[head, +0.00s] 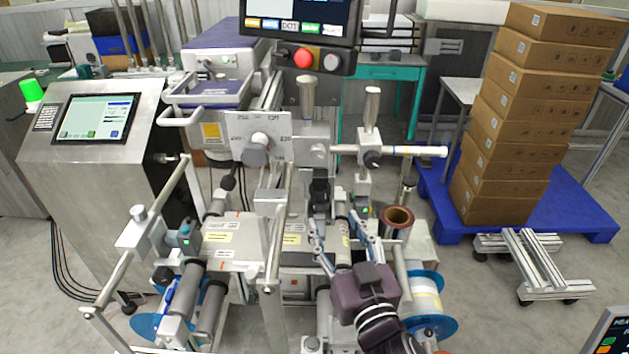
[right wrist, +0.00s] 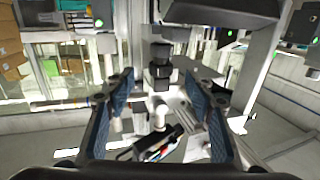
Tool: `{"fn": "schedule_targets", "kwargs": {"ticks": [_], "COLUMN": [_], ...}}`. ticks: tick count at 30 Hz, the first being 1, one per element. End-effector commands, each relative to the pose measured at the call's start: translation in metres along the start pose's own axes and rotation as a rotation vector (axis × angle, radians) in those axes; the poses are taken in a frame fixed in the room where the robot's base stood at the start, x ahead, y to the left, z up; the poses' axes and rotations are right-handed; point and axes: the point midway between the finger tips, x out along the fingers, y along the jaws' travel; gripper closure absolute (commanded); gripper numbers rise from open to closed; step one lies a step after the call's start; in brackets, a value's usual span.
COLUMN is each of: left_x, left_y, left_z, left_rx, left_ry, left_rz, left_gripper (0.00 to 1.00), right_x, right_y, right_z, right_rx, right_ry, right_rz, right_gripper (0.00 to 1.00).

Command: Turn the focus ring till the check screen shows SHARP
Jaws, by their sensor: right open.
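A dark stepped cylinder (head: 320,192), which looks like a lens, stands upright in the middle of the machine. It also shows ahead of my right gripper in the right wrist view (right wrist: 160,68). I cannot pick out the focus ring on it for sure. My right gripper (head: 338,222) is open in front of and below it, apart from it. Its blue-padded fingers also show in the right wrist view (right wrist: 168,85), with nothing gripped. A monitor (head: 300,18) hangs above, its top cut off. I cannot tell which screen is the check screen, and no SHARP is readable. My left gripper is out of view.
A steel console with a touch screen (head: 97,118) stands at left. Rollers, handles and a horizontal bar (head: 415,151) surround the work spot. A copper-coloured roll (head: 397,220) and a blue reel (head: 430,300) are at right. Stacked cartons (head: 535,110) stand on a blue pallet (head: 580,215).

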Motion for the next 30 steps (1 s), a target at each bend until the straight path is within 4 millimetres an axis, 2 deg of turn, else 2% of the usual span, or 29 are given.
{"fn": "schedule_targets", "kwargs": {"ticks": [5, 18, 23, 30], "left_x": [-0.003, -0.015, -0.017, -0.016], "left_y": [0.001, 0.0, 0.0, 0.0], "left_z": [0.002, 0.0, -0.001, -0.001], "left_rx": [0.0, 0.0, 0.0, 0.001], "left_ry": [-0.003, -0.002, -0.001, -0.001], "left_rz": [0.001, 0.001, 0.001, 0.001], "left_gripper": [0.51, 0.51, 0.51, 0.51], "right_x": [0.008, 0.069, 0.078, 0.079], "right_y": [-0.002, -0.003, -0.002, -0.002], "right_z": [-0.003, -0.003, -0.003, -0.002], "right_rx": [-0.003, -0.003, -0.002, -0.001], "right_ry": [0.009, 0.007, 0.006, 0.006], "right_rz": [-0.006, -0.005, -0.005, -0.005], "right_gripper": [0.51, 0.51, 0.51, 0.51]}}
